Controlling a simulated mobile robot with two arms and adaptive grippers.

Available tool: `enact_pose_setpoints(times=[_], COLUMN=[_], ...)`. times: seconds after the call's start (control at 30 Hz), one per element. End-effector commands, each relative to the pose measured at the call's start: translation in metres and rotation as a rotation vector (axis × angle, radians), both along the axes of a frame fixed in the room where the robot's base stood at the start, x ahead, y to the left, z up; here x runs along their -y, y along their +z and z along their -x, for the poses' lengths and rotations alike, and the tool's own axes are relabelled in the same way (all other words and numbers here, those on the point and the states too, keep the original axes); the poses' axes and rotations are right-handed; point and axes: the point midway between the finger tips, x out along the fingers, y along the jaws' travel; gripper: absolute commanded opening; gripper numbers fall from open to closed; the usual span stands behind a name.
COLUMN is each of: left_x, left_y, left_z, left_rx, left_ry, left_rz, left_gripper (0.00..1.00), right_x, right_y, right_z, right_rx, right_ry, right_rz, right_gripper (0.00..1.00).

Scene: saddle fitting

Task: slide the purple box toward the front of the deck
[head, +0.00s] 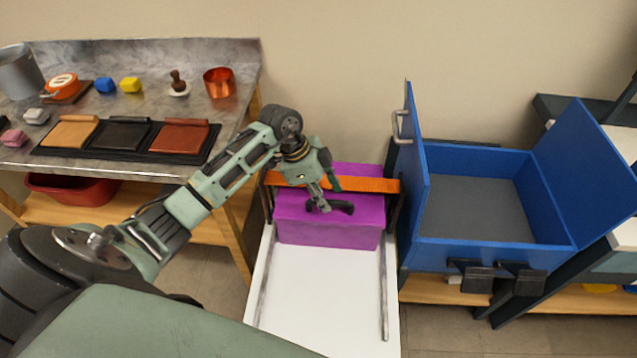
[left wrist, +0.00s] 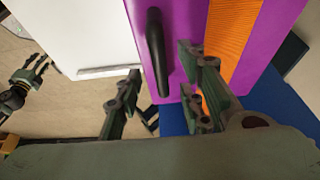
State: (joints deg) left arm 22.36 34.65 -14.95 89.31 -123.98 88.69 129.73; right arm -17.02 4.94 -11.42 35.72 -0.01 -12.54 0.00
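The purple box (head: 330,230) sits at the far end of the white deck (head: 320,300); it also shows in the left wrist view (left wrist: 185,20). A black handle (head: 343,207) is on the box, and an orange strap (head: 365,185) crosses over it. My left gripper (head: 322,204) is over the box at the handle. In the left wrist view its fingers (left wrist: 160,92) are apart, with the handle (left wrist: 157,50) lying between their lines; contact cannot be told. My right gripper (left wrist: 38,68) shows small at the left of that view, fingers apart and empty.
A blue open bin (head: 480,250) with raised panels stands close right of the deck. A metal worktable (head: 240,75) with a pot, coloured blocks and a black tray (head: 60,150) is at the left. The front part of the deck between its two rails is clear.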

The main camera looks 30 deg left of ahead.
Motion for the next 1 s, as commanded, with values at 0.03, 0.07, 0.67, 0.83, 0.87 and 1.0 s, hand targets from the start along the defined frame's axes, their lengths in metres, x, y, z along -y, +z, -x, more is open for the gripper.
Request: enact_pose_setpoints(times=[0.03, 0.07, 0.67, 0.83, 0.87, 1.0], left_x=[0.003, 0.004, 0.008, 0.008, 0.008, 0.008], left_y=[-0.006, -0.009, -0.022, -0.022, -0.022, -0.022], left_z=[-0.001, -0.002, -0.004, -0.004, -0.004, -0.004], left_rx=[-0.002, -0.002, 0.001, 0.001, 0.001, 0.001], left_ry=[0.0, 0.0, 0.0, 0.0, 0.0, 0.0], left_rz=[0.002, 0.002, 0.0, 0.0, 0.0, 0.0], left_gripper=[0.36, 0.36, 0.25, 0.1, 0.08, 0.0], right_x=[-0.002, -0.002, -0.009, -0.006, -0.005, -0.003], right_y=[0.002, 0.002, 0.002, 0.002, 0.002, 0.002], right_z=[-0.003, -0.004, 0.007, 0.007, 0.007, 0.007], right_rx=[0.006, 0.006, -0.011, -0.011, -0.011, -0.011], right_ry=[-0.001, -0.001, -0.003, -0.002, -0.002, -0.001], right_rz=[-0.002, -0.004, -0.01, -0.006, -0.005, -0.003], right_gripper=[0.4, 0.4, 0.4, 0.4, 0.4, 0.4])
